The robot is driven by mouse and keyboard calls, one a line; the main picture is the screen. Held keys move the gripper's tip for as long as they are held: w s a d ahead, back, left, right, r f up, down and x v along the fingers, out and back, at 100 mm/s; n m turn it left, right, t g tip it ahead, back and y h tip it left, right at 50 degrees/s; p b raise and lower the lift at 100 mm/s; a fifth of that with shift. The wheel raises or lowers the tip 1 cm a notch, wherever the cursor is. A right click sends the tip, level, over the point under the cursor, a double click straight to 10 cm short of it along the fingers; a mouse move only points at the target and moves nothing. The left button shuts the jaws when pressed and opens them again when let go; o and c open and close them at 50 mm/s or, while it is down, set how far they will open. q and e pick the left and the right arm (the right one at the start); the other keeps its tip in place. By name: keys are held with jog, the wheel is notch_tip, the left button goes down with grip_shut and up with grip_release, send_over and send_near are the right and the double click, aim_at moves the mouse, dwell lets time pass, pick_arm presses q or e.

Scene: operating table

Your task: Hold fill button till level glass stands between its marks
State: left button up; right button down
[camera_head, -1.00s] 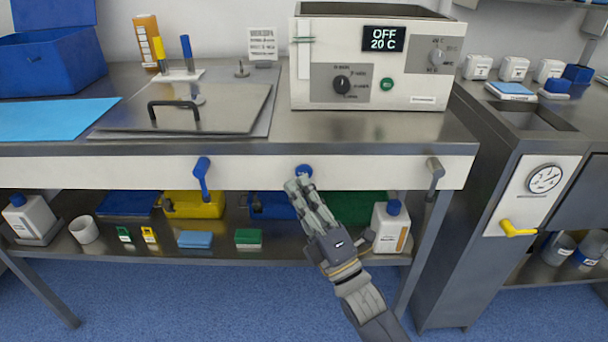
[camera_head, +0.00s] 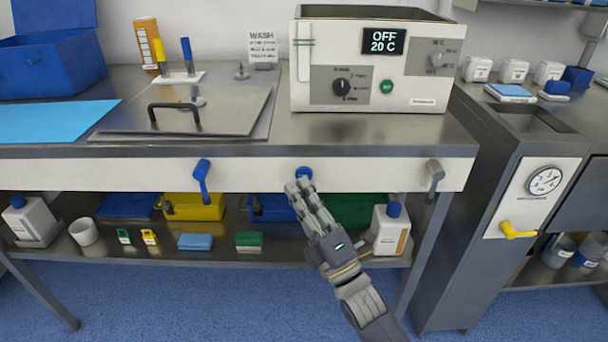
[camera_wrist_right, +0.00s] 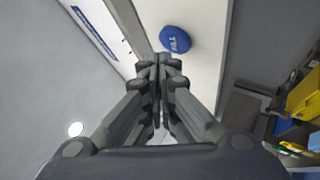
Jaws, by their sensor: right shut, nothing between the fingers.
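The round blue button (camera_head: 303,173) is on the white front panel below the counter edge. It carries white letters in the right wrist view (camera_wrist_right: 175,39). My right gripper (camera_head: 298,187) is shut and empty. Its fingertips are just below the button and very close to it; in the right wrist view the fingertips (camera_wrist_right: 160,61) sit just beside the button's edge. I cannot tell whether they touch it. The narrow upright level glass (camera_head: 304,50) is on the left of the bath's front; its level and marks are too small to read. My left gripper is not in view.
The white bath (camera_head: 420,92) on the counter shows "OFF 20 C". A blue lever (camera_head: 202,177) hangs left of the button and a grey lever (camera_head: 434,176) right. A shelf below holds bins and a white bottle (camera_head: 389,229). A lidded basin (camera_head: 215,105) is left.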

dwell(0.4)
jog(key=shift+w, duration=0.4)
jog(key=shift+w, duration=0.25)
dwell(0.4)
jog(key=shift+w, duration=0.1)
dwell(6.4)
